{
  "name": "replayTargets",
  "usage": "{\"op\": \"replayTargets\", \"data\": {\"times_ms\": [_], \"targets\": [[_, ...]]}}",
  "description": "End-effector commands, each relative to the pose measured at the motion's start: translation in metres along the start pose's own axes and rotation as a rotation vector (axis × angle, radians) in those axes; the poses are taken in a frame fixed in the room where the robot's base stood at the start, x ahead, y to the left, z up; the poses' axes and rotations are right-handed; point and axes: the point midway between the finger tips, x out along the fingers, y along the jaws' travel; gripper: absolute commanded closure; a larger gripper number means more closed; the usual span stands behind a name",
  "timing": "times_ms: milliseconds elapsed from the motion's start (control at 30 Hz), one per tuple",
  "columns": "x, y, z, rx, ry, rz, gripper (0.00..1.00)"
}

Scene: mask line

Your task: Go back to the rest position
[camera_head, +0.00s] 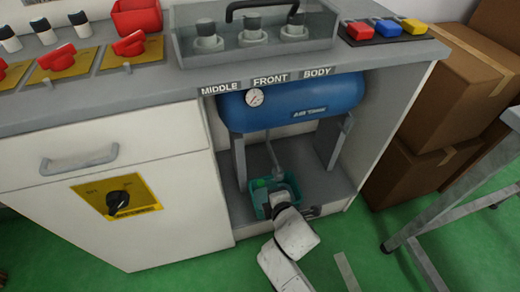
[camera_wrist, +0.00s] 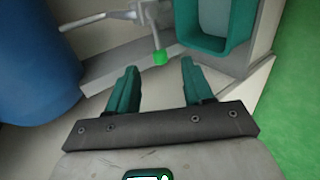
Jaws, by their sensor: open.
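My gripper (camera_wrist: 158,68) is open and empty in the wrist view, with its two teal fingers apart. A small green piece (camera_wrist: 161,57) on the end of a grey pipe shows just beyond the gap between the fingers; I cannot tell the exact distance. In the head view my arm reaches into the open bay under the counter, and my gripper (camera_head: 279,194) is low there, below the blue air tank (camera_head: 290,104). Its fingertips are hard to make out in that view.
A teal bin (camera_wrist: 201,42) stands beside my right finger in the wrist view. The bay has grey tank legs (camera_head: 239,163) and a side wall. A metal table frame (camera_head: 450,212) and cardboard boxes (camera_head: 410,172) stand to the right. Green floor lies in front.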

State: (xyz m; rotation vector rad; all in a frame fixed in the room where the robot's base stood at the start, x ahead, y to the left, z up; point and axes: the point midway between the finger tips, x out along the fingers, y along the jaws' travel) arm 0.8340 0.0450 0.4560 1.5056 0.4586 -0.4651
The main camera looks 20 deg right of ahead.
Motion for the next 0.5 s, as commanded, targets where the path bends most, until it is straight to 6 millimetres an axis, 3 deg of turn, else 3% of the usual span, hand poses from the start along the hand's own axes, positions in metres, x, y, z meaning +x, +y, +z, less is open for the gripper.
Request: {"op": "replayTargets", "data": {"times_ms": [267, 367, 500], "targets": [[-0.005, -0.005, 0.009, 0.052, -0.018, -0.024, 0.49], [-0.022, -0.024, 0.034, 0.221, -0.075, -0.103, 0.49], [-0.071, -0.067, 0.077, 0.599, -0.212, -0.272, 0.49]]}}
